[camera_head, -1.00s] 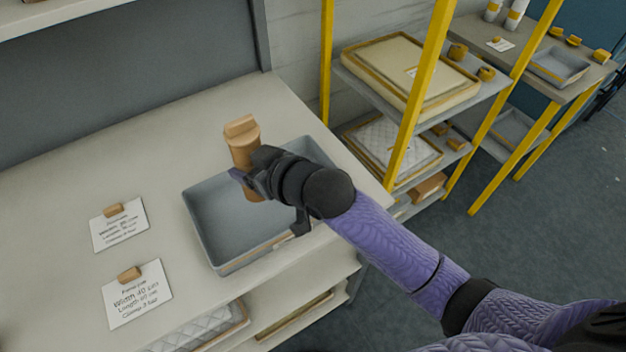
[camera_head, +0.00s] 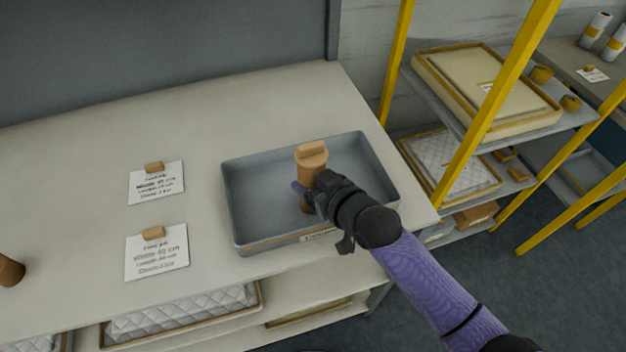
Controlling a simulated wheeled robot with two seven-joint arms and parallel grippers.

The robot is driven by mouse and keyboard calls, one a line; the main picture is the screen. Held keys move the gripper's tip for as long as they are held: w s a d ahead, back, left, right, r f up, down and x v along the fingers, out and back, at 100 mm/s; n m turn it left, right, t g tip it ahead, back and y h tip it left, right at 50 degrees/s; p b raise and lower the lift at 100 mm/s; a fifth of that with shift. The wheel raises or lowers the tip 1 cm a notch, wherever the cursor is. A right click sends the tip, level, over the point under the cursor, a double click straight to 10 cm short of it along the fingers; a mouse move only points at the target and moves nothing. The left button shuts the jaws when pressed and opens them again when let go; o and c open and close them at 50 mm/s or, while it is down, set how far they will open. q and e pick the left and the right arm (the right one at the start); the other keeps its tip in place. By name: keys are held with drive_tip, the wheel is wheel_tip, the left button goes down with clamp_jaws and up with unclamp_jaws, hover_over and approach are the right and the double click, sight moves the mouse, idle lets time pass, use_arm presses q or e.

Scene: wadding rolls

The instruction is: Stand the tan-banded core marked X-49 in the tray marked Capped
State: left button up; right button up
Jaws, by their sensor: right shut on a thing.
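A tan capped core (camera_head: 311,160) is upright in my right gripper (camera_head: 312,192), which is shut around its middle. No marking on the core can be read from here. The core is over the inside of a blue-grey tray (camera_head: 240,200) on the bench. Its lower end is partly hidden by the gripper, and I cannot tell whether it touches the tray floor. The tray has a label (camera_head: 318,236) on its front wall, too small to read and partly hidden by my arm. My left gripper is not in view.
Two printed cards (camera_head: 157,183) with tan clips lie left of the tray. Another brown core (camera_head: 10,270) is at the bench's left edge. A yellow-posted rack (camera_head: 490,110) with padded trays stands to the right. The bench behind the tray is clear.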

drive_tip(key=o, duration=1.3)
drive_tip(key=shift+f, duration=0.1)
drive_tip(key=shift+c, duration=0.2)
drive_tip(key=shift+r, duration=0.25)
drive_tip(key=p+v, duration=0.3)
drive_tip(key=v, duration=0.9)
drive_tip(key=shift+p, duration=0.3)
